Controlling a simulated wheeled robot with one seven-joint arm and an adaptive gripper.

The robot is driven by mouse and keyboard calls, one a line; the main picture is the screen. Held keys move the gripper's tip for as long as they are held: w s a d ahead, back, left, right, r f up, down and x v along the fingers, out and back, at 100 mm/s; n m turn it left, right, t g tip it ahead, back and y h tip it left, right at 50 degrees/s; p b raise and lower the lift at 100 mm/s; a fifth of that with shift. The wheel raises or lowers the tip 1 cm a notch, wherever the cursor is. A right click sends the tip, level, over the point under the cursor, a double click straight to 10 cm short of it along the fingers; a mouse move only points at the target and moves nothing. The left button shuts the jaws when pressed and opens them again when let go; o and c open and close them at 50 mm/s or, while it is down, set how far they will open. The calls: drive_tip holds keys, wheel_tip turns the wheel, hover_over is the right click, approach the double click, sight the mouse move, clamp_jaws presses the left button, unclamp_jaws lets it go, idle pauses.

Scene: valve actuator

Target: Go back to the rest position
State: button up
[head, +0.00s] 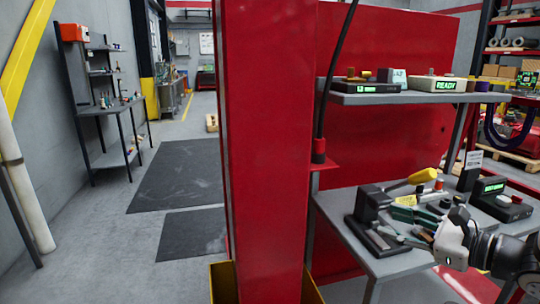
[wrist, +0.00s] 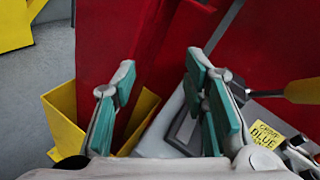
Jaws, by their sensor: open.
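My gripper (head: 408,232) is at the lower right of the head view, in front of the lower grey bench shelf. In the wrist view my gripper (wrist: 158,80) has its two teal-padded fingers spread apart, with nothing between them. A black bench tool (head: 368,205) with a yellow handle (head: 422,176) stands on the shelf just behind the fingers. The yellow handle also shows at the right of the wrist view (wrist: 302,92). Whether a finger touches the tool cannot be told.
A red pillar (head: 265,150) stands left of the bench, with a yellow bin (wrist: 62,125) at its foot. An upper shelf (head: 400,98) carries small devices, one reading READY. A yellow label (wrist: 268,136) lies near the gripper. The floor at left, with dark mats (head: 180,175), is clear.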

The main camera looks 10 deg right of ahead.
drive_tip(key=s+a+r+n+g+p, duration=0.2)
drive_tip(key=s+a+n+g, duration=0.45)
drive_tip(key=a, duration=0.35)
drive_tip(key=s+a+r+n+g+p, duration=0.1)
drive_tip(key=s+a+r+n+g, duration=0.1)
drive_tip(key=s+a+n+g, duration=0.45)
drive_tip(key=s+r+n+t+h+p, duration=0.3)
drive_tip(key=s+r+n+h, duration=0.3)
drive_tip(key=s+n, duration=0.4)
drive_tip(key=d+n+h+p, duration=0.1)
drive_tip(key=n, duration=0.2)
drive_tip(key=shift+s+r+h, duration=0.15)
drive_tip(key=shift+r+h, duration=0.15)
drive_tip(key=shift+r, duration=0.1)
